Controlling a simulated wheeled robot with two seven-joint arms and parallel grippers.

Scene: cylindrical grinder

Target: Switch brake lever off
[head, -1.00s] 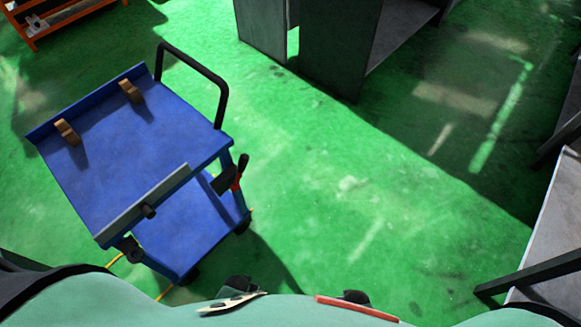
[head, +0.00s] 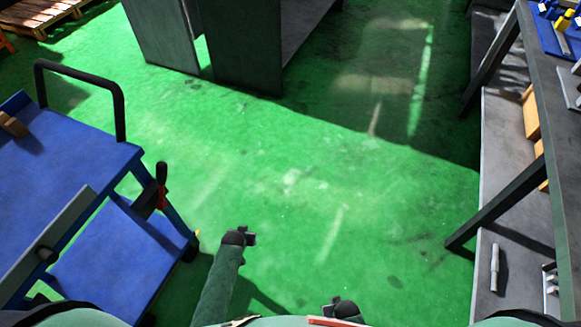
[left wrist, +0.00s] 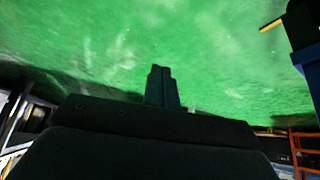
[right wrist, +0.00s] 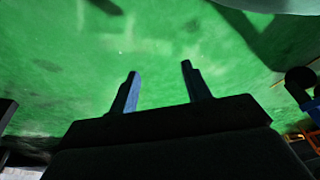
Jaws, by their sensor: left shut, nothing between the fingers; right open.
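The brake lever (head: 161,180), a black handle with a red part at its base, sticks up at the right side of the blue cart (head: 105,250). The cart stands at the left of the head view, cut off by the picture's edge. My left gripper (head: 252,238) is to the right of the lever and lower in the picture, apart from it. Its fingers are together and empty in the left wrist view (left wrist: 162,72). My right gripper (head: 335,308) is low in the middle of the head view. Its fingers are apart and empty in the right wrist view (right wrist: 160,75).
The cart has a black push handle (head: 120,98). A workbench with shelves (head: 545,140) stands at the right, holding tools and boxes. Dark cabinets (head: 240,45) stand at the top. The green floor (head: 300,190) between is clear.

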